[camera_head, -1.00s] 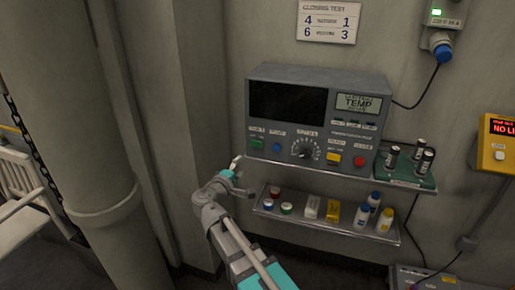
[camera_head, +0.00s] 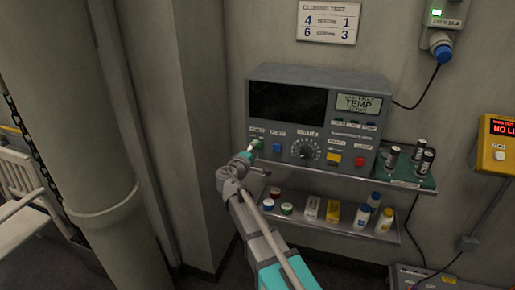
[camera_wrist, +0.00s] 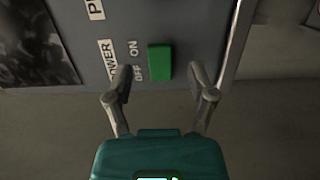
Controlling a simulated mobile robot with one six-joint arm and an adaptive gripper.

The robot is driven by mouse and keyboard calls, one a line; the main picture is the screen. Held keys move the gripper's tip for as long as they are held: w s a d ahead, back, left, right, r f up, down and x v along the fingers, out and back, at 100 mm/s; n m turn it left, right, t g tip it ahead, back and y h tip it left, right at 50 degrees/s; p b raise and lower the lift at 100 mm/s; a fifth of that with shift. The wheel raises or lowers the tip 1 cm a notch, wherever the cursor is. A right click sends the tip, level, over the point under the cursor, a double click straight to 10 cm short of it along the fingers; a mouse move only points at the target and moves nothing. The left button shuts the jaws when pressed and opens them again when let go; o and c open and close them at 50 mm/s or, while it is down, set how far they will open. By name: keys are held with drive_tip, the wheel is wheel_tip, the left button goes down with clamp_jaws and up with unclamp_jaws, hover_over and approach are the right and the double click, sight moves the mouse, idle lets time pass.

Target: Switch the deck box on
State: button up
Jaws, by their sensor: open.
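The deck box (camera_head: 300,75) is a grey panel on the wall shelf, with a dark blank screen and a small lit display reading TEMP. Its green power switch (camera_wrist: 160,63) shows in the wrist view beside the labels POWER, ON and OFF. My gripper (camera_wrist: 160,82) is open, its two fingers apart on either side of the lower part of the switch, with nothing between them. Whether the fingers touch the panel cannot be told. In the head view my gripper (camera_head: 254,146) is at the panel's lower left corner and partly covers the green switch.
A blue button (camera_head: 278,146), a dial (camera_head: 304,149), a yellow button (camera_head: 334,156) and a red button (camera_head: 359,161) lie to the right. A lower shelf (camera_head: 350,233) holds bottles and small jars. Dark cylinders stand on a green holder (camera_head: 405,178).

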drive_tip(key=shift+x, duration=1.15)
clamp_jaws()
